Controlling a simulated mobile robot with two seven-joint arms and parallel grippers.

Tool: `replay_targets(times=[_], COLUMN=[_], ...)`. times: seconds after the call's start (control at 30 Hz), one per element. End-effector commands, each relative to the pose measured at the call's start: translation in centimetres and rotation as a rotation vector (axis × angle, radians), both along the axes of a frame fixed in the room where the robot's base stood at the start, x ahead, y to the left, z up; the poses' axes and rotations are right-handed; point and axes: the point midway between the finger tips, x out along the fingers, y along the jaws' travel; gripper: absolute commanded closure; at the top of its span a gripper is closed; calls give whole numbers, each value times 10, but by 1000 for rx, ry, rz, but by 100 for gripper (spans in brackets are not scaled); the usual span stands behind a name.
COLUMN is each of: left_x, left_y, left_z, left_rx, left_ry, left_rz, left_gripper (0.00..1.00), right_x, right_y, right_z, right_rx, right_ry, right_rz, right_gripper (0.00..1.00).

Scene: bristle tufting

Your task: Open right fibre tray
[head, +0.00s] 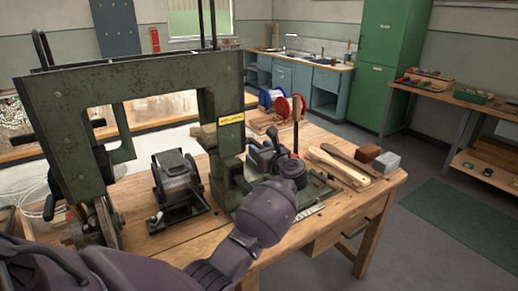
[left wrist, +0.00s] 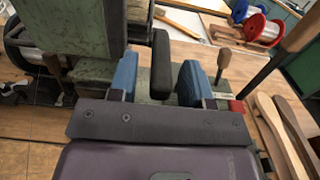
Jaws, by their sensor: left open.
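A green tufting machine (head: 150,85) with a tall frame stands on the wooden bench, and part of it shows at the upper left of the left wrist view (left wrist: 70,35). My left gripper (head: 268,155) is at the machine's right side. In the left wrist view its two blue fingers (left wrist: 160,78) are spread apart. A black upright bar (left wrist: 160,60) stands between them, with visible gaps on both sides. I cannot tell whether this bar is the right fibre tray's handle. The tray itself is not clearly identifiable, as my arm and gripper cover that area. My right gripper is not in view.
Wooden brush handles (head: 345,165), a brown block (head: 368,153) and a grey block (head: 386,162) lie on the bench's right. Red and blue spools (head: 283,107) stand behind. A wooden-handled tool (left wrist: 223,62) stands just right of my fingers.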

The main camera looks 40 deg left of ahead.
Motion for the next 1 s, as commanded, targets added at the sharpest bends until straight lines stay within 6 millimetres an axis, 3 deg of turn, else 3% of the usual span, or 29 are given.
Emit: replay_targets(times=[0.43, 0.73, 1.0], left_x=[3, 3, 5], left_y=[8, 8, 7], left_z=[0, 0, -1], left_rx=[0, 0, 0], left_ry=[0, 1, 1], left_rz=[0, 0, 0], left_gripper=[55, 100, 100], right_x=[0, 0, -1], right_y=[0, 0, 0], right_z=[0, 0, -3], right_rx=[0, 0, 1], right_ry=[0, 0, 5], right_rz=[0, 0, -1], right_gripper=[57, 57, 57])
